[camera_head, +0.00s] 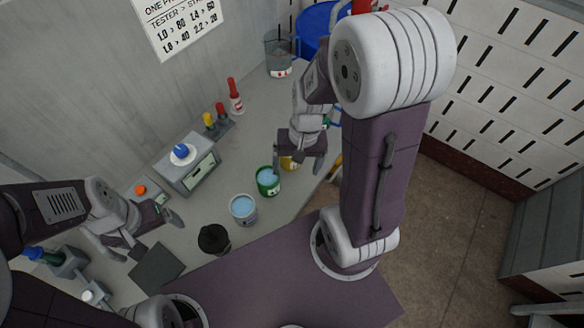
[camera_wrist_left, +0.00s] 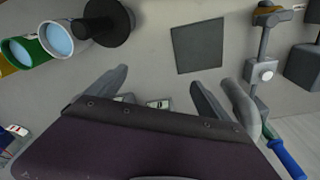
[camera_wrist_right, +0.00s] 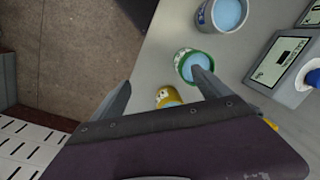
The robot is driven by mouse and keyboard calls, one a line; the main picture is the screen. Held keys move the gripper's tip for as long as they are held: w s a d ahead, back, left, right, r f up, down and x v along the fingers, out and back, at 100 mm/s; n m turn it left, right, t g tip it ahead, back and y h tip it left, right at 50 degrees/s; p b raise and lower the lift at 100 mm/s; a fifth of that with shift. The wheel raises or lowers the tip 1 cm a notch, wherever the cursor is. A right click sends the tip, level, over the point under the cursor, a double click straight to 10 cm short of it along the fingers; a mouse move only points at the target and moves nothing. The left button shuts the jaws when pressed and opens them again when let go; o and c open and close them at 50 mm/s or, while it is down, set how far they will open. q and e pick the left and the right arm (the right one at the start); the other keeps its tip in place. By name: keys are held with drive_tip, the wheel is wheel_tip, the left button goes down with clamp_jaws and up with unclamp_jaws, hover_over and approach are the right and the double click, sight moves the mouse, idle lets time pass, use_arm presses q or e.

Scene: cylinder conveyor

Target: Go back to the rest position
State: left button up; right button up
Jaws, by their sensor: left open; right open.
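My left gripper (camera_head: 147,238) is open and empty at the left of the grey table (camera_head: 225,160), above the area near a dark square pad (camera_head: 157,268). In the left wrist view its fingers (camera_wrist_left: 158,78) stand apart with bare table between their tips. My right gripper (camera_head: 298,168) is open over the table's far right part, beside a green cup (camera_head: 268,181) and over a yellow cup (camera_head: 290,163) that it partly hides. In the right wrist view the right gripper's fingers (camera_wrist_right: 161,80) are apart. One fingertip overlaps the green cup (camera_wrist_right: 190,66) in the picture; I cannot tell whether they touch.
A grey cup (camera_head: 243,209) and a black round piece (camera_head: 213,238) stand between the grippers. A tester box (camera_head: 190,172) with a blue-topped dial stands behind. Red and yellow bottles and a glass bin (camera_head: 279,55) are further back. Open floor (camera_head: 440,215) lies right of the table.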

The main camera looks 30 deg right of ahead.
use_arm(q)
drive_tip(key=shift+d, duration=0.25)
use_arm(e)
drive_tip(key=n, duration=0.1)
drive_tip(key=a+n, duration=0.1)
drive_tip(key=n, duration=0.1)
drive_tip(key=s+n+t+h, duration=0.1)
drive_tip(key=shift+a+r+n, duration=0.25)
drive_tip(key=shift+r+n, duration=0.1)
drive_tip(key=shift+n, duration=0.05)
use_arm(q)
drive_tip(key=shift+r, duration=0.1)
use_arm(e)
drive_tip(key=shift+w+r, duration=0.1)
